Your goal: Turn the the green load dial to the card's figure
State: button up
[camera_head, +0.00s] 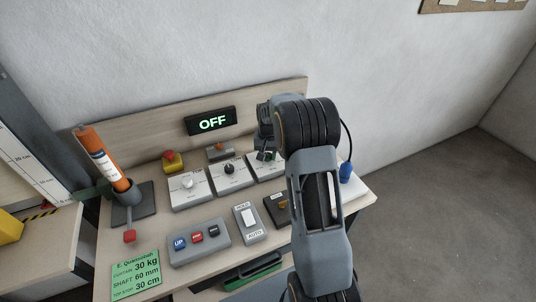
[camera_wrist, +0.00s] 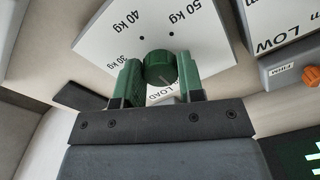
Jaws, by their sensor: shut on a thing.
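The green load dial (camera_wrist: 158,68) sits on a white plate (camera_wrist: 105,40) marked 30 kg, 40 kg, 50 kg and LOAD. My gripper (camera_wrist: 160,78) has its two green-padded fingers on either side of the dial, shut on it. A pale line shows on the dial's face, but I cannot tell which figure it points to. In the head view my gripper (camera_head: 266,154) is over the rightmost white dial plate and mostly covers the dial. The green card (camera_head: 136,275) lies at the front left and reads curtain 30 kg, shaft 60 mm, top stop 30 cm.
Two more dial boxes, one with a white knob (camera_head: 188,184) and one with a black knob (camera_head: 229,169), stand left of my gripper. A display (camera_head: 212,121) reads OFF. A button box (camera_head: 199,242), a hold/auto switch (camera_head: 247,220) and an orange tube (camera_head: 103,158) are also on the bench.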

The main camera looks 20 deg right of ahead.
jog(key=shift+c, duration=1.3)
jog(key=m+b, duration=0.1)
jog(key=m, duration=1)
jog(key=shift+m+b, duration=0.3)
jog(key=o, duration=0.9)
